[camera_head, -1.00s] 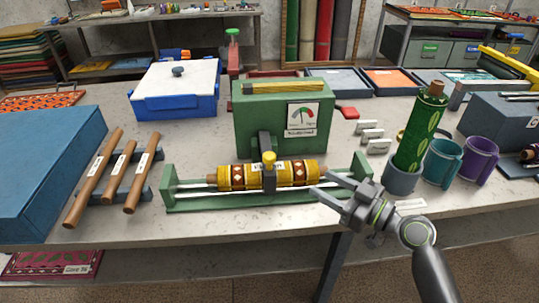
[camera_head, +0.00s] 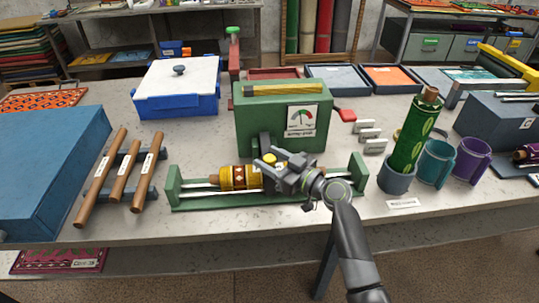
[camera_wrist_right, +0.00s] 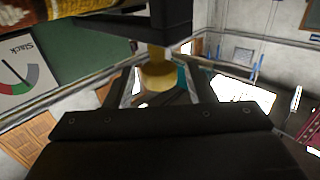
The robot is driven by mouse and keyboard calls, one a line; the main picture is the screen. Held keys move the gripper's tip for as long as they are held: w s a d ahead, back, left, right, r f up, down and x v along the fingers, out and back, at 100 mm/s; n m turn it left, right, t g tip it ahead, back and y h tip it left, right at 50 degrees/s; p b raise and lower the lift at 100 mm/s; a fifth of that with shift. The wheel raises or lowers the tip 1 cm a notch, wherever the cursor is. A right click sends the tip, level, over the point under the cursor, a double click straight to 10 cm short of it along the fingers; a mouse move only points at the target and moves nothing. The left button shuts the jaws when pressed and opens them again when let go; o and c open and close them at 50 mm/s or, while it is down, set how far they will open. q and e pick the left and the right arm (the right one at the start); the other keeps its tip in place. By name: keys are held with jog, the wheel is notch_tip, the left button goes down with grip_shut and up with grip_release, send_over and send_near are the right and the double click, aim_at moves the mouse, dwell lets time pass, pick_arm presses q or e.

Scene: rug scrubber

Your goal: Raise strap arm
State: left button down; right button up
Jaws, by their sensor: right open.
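The green machine (camera_head: 252,118) with a gauge stands mid-table. Its dark strap arm (camera_head: 264,143) comes forward over a yellow patterned roll (camera_head: 234,178) in a green cradle. A yellow knob (camera_head: 269,160) is on the strap arm; in the right wrist view the knob (camera_wrist_right: 157,75) sits below a dark bar, between the fingers of my right gripper (camera_wrist_right: 155,92). My right gripper (camera_head: 268,158) is open around the knob; I cannot tell whether the fingers touch it. My gripper hides the right part of the roll. My left gripper is not in view.
A rack with wooden rods (camera_head: 128,172) and a blue block (camera_head: 45,165) stand left. A green roll (camera_head: 413,135) stands in a grey cup at right, beside teal and purple cups. Small grey blocks (camera_head: 370,135) lie behind. The table's front edge is clear.

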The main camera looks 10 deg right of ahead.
jog(key=shift+w+a, duration=0.2)
jog(key=shift+c, duration=0.3)
grip_shut()
jog(key=shift+r, duration=0.1)
